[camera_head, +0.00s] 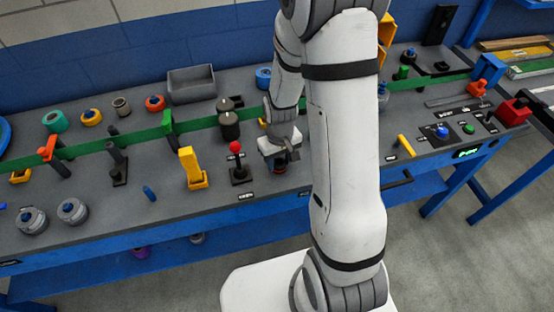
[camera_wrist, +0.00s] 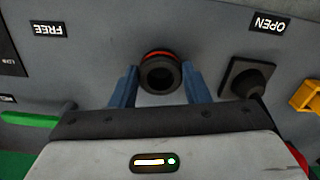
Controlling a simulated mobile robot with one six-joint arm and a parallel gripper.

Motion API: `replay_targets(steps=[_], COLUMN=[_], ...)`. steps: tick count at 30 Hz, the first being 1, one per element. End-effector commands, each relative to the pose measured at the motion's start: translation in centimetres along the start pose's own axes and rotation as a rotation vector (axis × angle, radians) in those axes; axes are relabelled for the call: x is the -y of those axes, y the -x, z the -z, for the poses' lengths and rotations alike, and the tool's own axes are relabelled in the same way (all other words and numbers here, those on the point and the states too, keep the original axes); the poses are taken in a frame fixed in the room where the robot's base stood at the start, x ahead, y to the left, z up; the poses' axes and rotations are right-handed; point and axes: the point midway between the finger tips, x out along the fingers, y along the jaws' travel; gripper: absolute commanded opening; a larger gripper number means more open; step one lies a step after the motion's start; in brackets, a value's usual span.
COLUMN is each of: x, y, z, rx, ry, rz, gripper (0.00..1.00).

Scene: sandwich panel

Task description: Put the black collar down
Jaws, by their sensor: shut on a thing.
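The black collar (camera_wrist: 160,76) is a short dark ring with a hollow middle, seen end-on between my two blue fingers in the wrist view. A red-orange band shows along its far edge. My gripper (camera_wrist: 160,88) is shut on it, one finger at each side. In the head view my gripper (camera_head: 279,158) is low over the front part of the grey bench, right of the red-knobbed lever (camera_head: 235,147). The collar there is a small dark shape (camera_head: 279,168) under the gripper, partly hidden. I cannot tell whether it touches the surface.
The lever's black base (camera_wrist: 247,77) is close to the right finger in the wrist view, by the OPEN label (camera_wrist: 270,23). A FREE label (camera_wrist: 48,29) and a green bar (camera_wrist: 30,118) are on the left. A yellow block (camera_head: 190,167) stands further left in the head view.

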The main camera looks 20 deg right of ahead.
Motion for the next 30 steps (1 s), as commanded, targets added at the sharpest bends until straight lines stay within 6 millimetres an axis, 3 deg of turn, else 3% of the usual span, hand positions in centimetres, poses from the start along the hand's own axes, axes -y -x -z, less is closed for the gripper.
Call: replay_targets(steps=[13,14,21,30], x=[0.05,0.06,0.08,0.11], y=[-1.02,-0.90,-0.82,-0.53], z=[0.01,0.01,0.01,0.02], rx=[-0.001,-0.001,0.000,-0.001], ry=[0.001,0.001,0.002,0.002], rz=[0.000,0.000,0.000,0.000], gripper=[0.18,0.44,0.64,0.64])
